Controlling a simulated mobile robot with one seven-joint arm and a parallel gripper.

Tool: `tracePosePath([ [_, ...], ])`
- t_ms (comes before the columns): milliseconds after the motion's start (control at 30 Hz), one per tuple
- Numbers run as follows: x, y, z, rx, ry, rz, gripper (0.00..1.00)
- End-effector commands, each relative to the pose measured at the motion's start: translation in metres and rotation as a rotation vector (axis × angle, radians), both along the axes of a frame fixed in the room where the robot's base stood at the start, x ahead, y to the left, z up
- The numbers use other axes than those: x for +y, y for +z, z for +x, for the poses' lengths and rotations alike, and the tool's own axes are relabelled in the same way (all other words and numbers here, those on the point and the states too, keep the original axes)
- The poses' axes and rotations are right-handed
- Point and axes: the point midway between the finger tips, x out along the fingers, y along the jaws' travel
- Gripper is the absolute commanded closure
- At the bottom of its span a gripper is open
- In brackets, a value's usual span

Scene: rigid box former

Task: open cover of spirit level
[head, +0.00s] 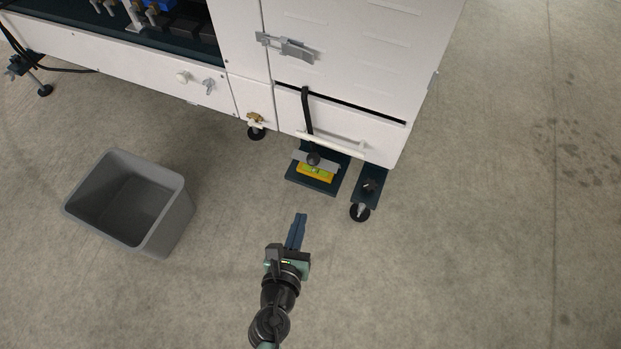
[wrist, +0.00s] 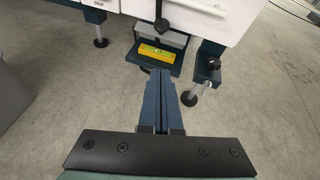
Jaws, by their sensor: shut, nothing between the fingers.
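A yellow spirit level (head: 315,173) with a greenish middle lies on a dark base plate (head: 318,188) at the foot of the white machine. It also shows in the wrist view (wrist: 157,53). A grey metal piece (head: 331,163), apparently the cover, sits just behind and above the level, with a round black knob (head: 313,159) in front of it. I cannot tell how far the cover is tilted. The level's face is in plain sight. My gripper (head: 301,216) is shut and empty, short of the base plate and touching nothing. Its blue fingers (wrist: 159,72) point toward the level.
The white machine (head: 345,60) stands at the back, with a black strap (head: 306,110) hanging above the level and a white handle (head: 336,141) nearby. A levelling foot (head: 360,212) stands right of the plate. A grey bin (head: 168,215) is on the left. The floor around my gripper is clear.

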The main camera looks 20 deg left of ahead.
Motion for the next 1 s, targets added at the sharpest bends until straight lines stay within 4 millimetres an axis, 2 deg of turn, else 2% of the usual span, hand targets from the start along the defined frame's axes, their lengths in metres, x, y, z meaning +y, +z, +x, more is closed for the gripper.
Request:
tracePosePath([
  [67,0.001,-0.006,0.0,0.003,0.012,-0.021,1.0],
  [167,0.003,-0.009,0.011,0.001,0.01,-0.02,1.0],
  [600,0.015,-0.042,0.09,0.0,0.007,-0.016,1.0],
  [700,0.019,-0.031,0.106,-0.001,0.007,-0.013,1.0],
  [800,0.022,-0.027,0.116,0.0,0.006,-0.014,1.0],
  [1000,0.024,-0.023,0.125,0.002,0.006,-0.015,1.0],
])
